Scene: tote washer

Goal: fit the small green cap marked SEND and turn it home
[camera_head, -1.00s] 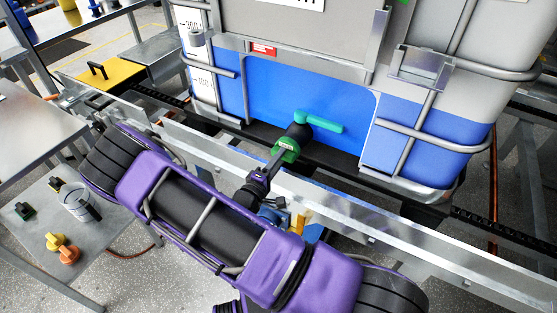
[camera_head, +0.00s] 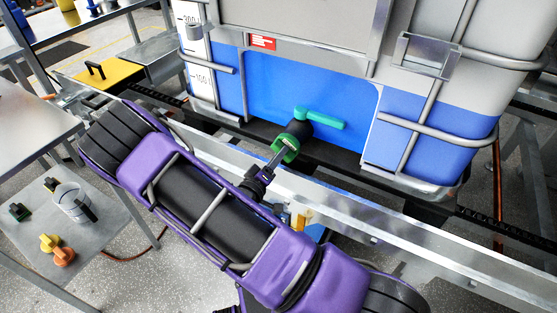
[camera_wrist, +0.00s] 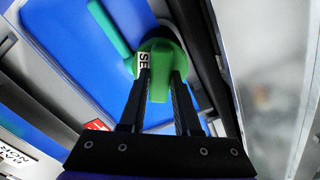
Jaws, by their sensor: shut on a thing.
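The green cap (camera_wrist: 160,55) is between my gripper's fingers (camera_wrist: 161,75) in the wrist view. Its white label (camera_wrist: 143,63) shows the letters "SE"; the rest is hidden behind a finger. In the head view the green cap (camera_head: 287,148) is at the end of the black outlet (camera_head: 299,131) low on the tank's front. My gripper (camera_head: 279,156) is shut on it from the front. Whether the cap is seated on the outlet or just against it, I cannot tell. A teal valve handle (camera_head: 319,119) sticks out to the right above the outlet.
The caged tank of blue liquid (camera_head: 260,90) stands behind a metal rail (camera_head: 350,210). A yellow box (camera_head: 97,75) stands farther back.

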